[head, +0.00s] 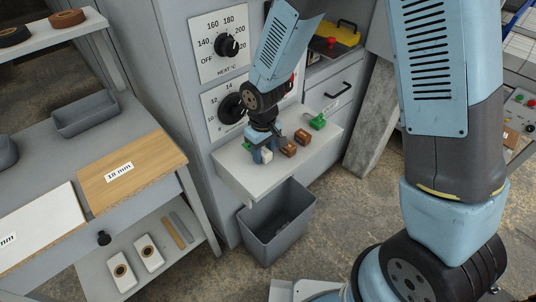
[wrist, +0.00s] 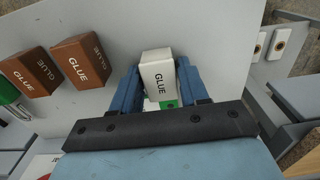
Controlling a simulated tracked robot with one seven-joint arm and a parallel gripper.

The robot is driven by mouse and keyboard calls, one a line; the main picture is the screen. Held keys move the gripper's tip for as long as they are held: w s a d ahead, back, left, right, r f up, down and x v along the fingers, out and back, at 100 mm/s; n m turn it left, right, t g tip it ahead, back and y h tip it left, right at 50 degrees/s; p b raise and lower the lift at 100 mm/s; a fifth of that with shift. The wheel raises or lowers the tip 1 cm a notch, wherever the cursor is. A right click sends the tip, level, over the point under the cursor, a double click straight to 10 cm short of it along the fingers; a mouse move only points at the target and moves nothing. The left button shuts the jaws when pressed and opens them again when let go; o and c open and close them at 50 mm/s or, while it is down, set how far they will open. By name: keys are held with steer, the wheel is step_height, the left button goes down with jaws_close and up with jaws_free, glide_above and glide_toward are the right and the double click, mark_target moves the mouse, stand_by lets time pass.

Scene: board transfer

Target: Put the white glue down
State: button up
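The white glue block (wrist: 157,75) is between the two blue fingers of my gripper (wrist: 162,88) in the wrist view, with its GLUE label showing. Both fingers appear to touch its sides. In the head view my gripper (head: 262,150) is low over the front left of the grey shelf (head: 250,178), with the white glue (head: 266,156) between its fingertips. The glue is at or just above the shelf; I cannot tell if it touches. A small green patch (wrist: 168,104) shows at the glue's near end.
A grey bin (head: 275,232) is on the floor below. A dial panel (head: 220,45) rises behind. A workbench (head: 45,150) is left.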

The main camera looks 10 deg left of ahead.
mark_target(264, 158)
steer(key=c, duration=0.7)
steer(key=shift+r, duration=0.5)
step_height(264, 158, up, 2)
steer(key=shift+r, duration=0.25)
steer(key=s+d+r, duration=0.1)
steer(key=s+r, duration=0.2)
steer(key=s, duration=0.1)
steer(key=s+d+r, duration=0.1)
steer(key=s+r, duration=0.2)
steer(key=s, duration=0.2)
steer(key=s+d+r, duration=0.1)
steer(key=s+r, duration=0.2)
steer(key=s, duration=0.1)
steer(key=shift+s+r, duration=0.25)
steer(key=shift+s, duration=0.05)
